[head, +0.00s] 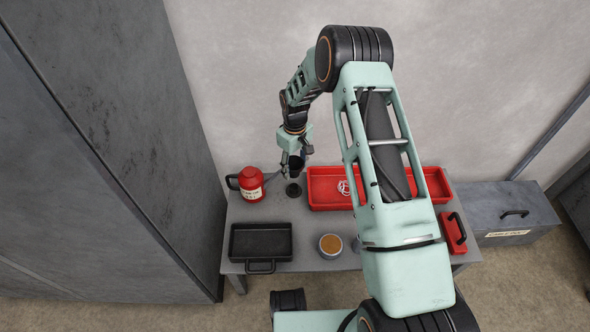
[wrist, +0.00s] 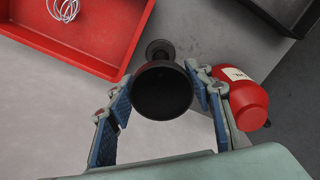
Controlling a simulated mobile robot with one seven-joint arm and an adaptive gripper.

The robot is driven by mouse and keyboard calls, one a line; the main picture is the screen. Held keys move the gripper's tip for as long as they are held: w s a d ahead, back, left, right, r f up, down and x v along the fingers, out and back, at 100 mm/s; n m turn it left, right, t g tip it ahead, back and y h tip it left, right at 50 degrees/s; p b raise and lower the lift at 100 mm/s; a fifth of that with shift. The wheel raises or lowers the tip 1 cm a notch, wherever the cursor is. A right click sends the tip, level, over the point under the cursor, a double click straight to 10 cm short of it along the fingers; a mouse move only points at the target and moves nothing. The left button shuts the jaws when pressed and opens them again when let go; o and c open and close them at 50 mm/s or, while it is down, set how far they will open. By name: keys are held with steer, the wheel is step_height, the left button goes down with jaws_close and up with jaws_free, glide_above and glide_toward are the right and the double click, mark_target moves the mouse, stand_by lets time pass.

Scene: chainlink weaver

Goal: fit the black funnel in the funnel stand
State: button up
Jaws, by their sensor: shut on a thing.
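The black funnel (head: 296,165) is held in my gripper (head: 295,154) above the back left of the grey table. In the wrist view the funnel's wide dark mouth (wrist: 163,92) faces the camera, between the two blue-padded fingers of my gripper (wrist: 160,82). The funnel stand (head: 293,190) is a small dark round piece on the table just below the funnel. In the wrist view the stand (wrist: 160,48) shows partly behind the funnel's far rim. The funnel's spout is hidden, so I cannot tell whether it touches the stand.
A red canister (head: 251,186) stands left of the stand. A red tray (head: 322,204) with white cord lies to its right. In front are a black pan (head: 246,253) and a round tub with orange-brown contents (head: 330,245). A tall grey cabinet (head: 130,150) borders the left.

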steer(key=shift+f+b, duration=1.8)
steer(key=shift+f, duration=1.6)
steer(key=shift+r, duration=0.1)
steer(key=o, duration=1.2)
steer(key=shift+o, duration=0.2)
step_height(320, 180, up, 12)
